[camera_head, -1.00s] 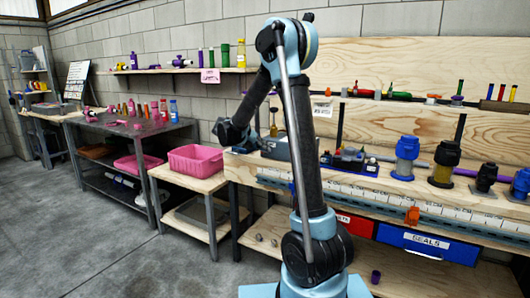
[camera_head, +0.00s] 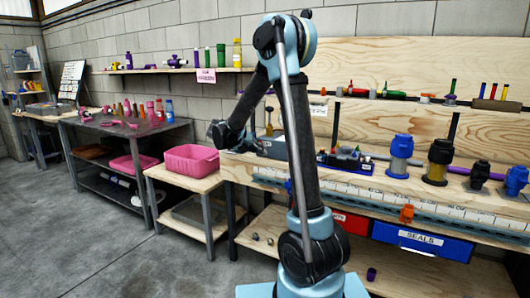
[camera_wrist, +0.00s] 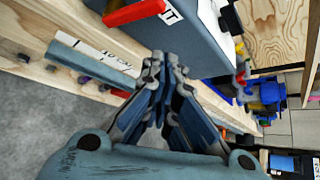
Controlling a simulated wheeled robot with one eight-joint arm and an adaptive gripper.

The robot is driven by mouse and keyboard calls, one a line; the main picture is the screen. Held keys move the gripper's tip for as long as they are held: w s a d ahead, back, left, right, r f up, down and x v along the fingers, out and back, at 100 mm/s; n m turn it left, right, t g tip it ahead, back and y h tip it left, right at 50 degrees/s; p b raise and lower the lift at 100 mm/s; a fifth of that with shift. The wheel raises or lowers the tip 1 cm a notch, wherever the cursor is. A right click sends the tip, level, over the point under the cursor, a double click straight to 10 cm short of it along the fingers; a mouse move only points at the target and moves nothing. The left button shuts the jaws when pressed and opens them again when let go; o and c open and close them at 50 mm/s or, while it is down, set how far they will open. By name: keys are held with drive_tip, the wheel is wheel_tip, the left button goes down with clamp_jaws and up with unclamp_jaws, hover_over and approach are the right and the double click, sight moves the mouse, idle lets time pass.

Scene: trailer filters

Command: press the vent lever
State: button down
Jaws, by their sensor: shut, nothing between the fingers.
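A red lever (camera_wrist: 136,12) sticks out at the top of the wrist view, beside a small white label whose full text is cut off. It sits at the edge of a blue-grey box (camera_wrist: 205,38). In the head view the grey box (camera_head: 274,146) stands on the wooden workbench, partly behind my arm, and the lever cannot be made out there. My gripper (camera_wrist: 163,66) is shut and empty, with its fingertips below the lever in the picture and apart from it. In the head view the gripper is mostly hidden by my own wrist.
A pink bin (camera_head: 191,159) stands on a low table left of the workbench. Blue and black filter housings (camera_head: 401,156) stand to the right. A ruler-like strip (camera_wrist: 98,54) runs along the bench edge. Blue parts (camera_wrist: 270,93) lie beyond the box.

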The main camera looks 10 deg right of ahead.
drive_tip(key=s+a+r, duration=0.1)
drive_tip(key=a, duration=0.5)
drive_tip(key=shift+s, duration=0.35)
drive_tip(key=s+d+f+m+g+y, duration=0.1)
drive_tip(key=s+d+m+g+y, duration=0.15)
drive_tip(key=s+d+m, duration=0.7)
drive_tip(key=s+d+m+g+y, duration=0.1)
drive_tip(key=s+d+m+y, duration=0.35)
drive_tip(key=s, duration=0.75)
drive_tip(key=s+a+f+m+y, duration=0.1)
drive_tip(key=s+f+m, duration=0.4)
drive_tip(key=s+m, duration=0.4)
drive_tip(key=s+f+m+y, duration=0.2)
drive_tip(key=s+f+m, duration=0.4)
drive_tip(key=s+m, duration=0.3)
drive_tip(key=shift+s+a+f+y, duration=0.2)
drive_tip(key=shift+s+a+y, duration=0.15)
drive_tip(key=shift+s, duration=0.5)
